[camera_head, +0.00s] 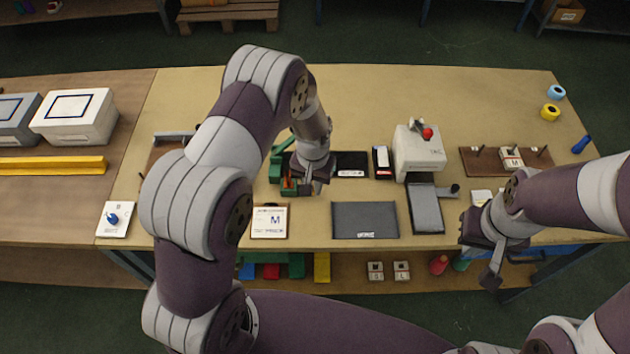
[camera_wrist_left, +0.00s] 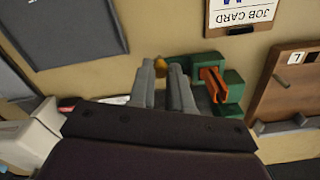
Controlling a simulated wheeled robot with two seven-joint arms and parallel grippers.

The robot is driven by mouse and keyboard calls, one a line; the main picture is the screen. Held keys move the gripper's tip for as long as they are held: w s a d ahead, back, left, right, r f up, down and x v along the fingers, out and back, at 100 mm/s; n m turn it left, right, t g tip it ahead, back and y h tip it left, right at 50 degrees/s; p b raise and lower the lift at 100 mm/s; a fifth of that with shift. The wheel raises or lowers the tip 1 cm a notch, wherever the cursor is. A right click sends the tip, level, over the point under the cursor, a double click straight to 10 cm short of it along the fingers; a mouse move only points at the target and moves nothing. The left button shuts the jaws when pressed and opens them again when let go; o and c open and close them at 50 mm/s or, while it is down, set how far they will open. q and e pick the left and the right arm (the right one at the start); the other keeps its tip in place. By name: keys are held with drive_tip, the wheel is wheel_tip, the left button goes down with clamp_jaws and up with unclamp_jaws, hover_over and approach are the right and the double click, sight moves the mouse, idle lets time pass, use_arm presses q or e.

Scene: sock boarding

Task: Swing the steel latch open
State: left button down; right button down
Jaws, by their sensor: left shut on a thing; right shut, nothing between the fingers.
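My left gripper (camera_head: 307,187) is beside the green fixture (camera_head: 277,172), on its right side. In the left wrist view the gripper (camera_wrist_left: 163,72) is shut on a small brass-coloured knob (camera_wrist_left: 160,64), of which only the tip shows between the fingers. The green fixture also shows in the left wrist view (camera_wrist_left: 234,86), with an orange part (camera_wrist_left: 213,82) in its slot. I cannot make out a separate steel latch; the fingers hide what joins the knob to the fixture. My right gripper (camera_head: 490,270) is shut and empty at the front edge of the table, far right.
The job card (camera_head: 269,221) lies in front of the fixture, and a dark mat (camera_head: 365,220) lies right of it. A white machine (camera_head: 419,152) with a red knob stands further right. A brown board (camera_wrist_left: 290,92) lies close to the fixture. The table's back is mostly clear.

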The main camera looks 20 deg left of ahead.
use_arm(q)
drive_tip(key=shift+r, duration=0.15)
drive_tip(key=shift+w, duration=0.1)
idle(0.3)
drive_tip(key=c, duration=1.1)
unclamp_jaws()
drive_tip(key=shift+o, duration=0.2)
wheel_tip(320, 180, up, 13)
drive_tip(key=b, duration=0.1)
drive_tip(key=shift+f+b, duration=0.2)
drive_tip(key=shift+b, duration=0.15)
